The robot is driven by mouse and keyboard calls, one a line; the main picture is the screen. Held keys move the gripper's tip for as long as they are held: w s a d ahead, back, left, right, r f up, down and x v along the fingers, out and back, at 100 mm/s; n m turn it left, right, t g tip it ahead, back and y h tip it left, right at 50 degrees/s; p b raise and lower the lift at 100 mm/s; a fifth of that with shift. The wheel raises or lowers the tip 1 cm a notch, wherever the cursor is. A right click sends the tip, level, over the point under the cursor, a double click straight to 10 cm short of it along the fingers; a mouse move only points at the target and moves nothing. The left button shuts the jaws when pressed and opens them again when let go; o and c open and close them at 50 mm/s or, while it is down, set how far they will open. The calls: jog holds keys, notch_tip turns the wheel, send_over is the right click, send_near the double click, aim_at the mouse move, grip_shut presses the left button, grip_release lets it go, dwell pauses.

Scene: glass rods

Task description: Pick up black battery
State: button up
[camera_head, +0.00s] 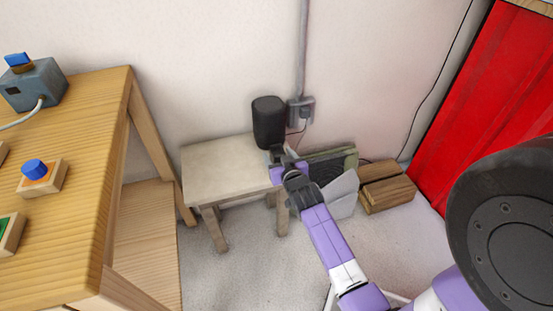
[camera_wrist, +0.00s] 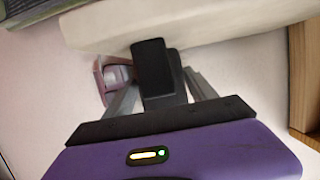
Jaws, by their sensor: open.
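A black, rounded upright block (camera_head: 268,122) stands at the back of a small pale bench (camera_head: 218,160), against the wall. It is the only thing I see that could be the black battery. My gripper (camera_head: 280,158) is open, in front of and slightly right of the block's lower part. In the wrist view the scene looks upside down. A dark block (camera_wrist: 152,68), seemingly the same one, shows between the grey fingers of my gripper (camera_wrist: 160,85). I cannot tell how deep it lies between them. No contact is visible.
A wall outlet (camera_head: 301,112) with a plug and cable is just right of the block. Panels (camera_head: 330,168) and a wooden block (camera_head: 386,187) stand right of the bench. A wooden table (camera_head: 85,130) is on the left, a red curtain (camera_head: 490,100) on the right.

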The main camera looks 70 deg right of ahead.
aim_at(275, 149)
jog(key=b+x, duration=0.1)
jog(key=x, duration=0.3)
jog(key=shift+d+f, duration=0.2)
jog(key=shift+d, duration=0.15)
jog(key=shift+r, duration=0.1)
grip_shut()
